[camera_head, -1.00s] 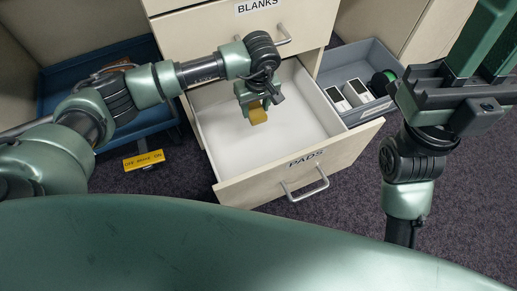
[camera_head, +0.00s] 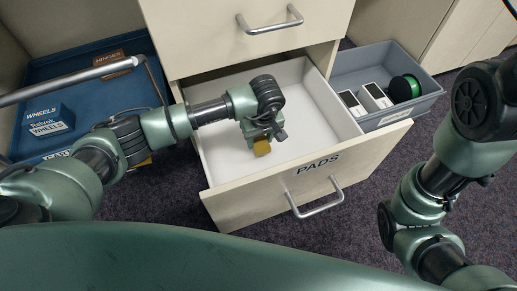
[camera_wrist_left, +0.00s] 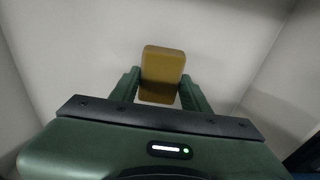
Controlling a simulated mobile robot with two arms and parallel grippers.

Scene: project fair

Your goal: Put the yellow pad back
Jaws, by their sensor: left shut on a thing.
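The yellow pad (camera_head: 262,148) is a small block held at the tips of my left gripper (camera_head: 257,138). The left wrist view shows the pad (camera_wrist_left: 162,72) between the two green fingers of the gripper (camera_wrist_left: 160,90), which are shut on it. Gripper and pad are over the inside of the open drawer labelled PADS (camera_head: 322,185), whose white floor looks empty. I cannot tell whether the pad touches the drawer floor. My right arm stands at the right edge, and its gripper's fingertips do not show in the head view.
A closed drawer (camera_head: 205,45) is above the open one. A grey bin (camera_head: 425,102) at the right holds white boxes and a black-and-green spool (camera_head: 402,88). A blue tray (camera_head: 95,65) at the left holds WHEELS boxes (camera_head: 45,118) and a HINGES box (camera_head: 110,65). Dark carpet lies around.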

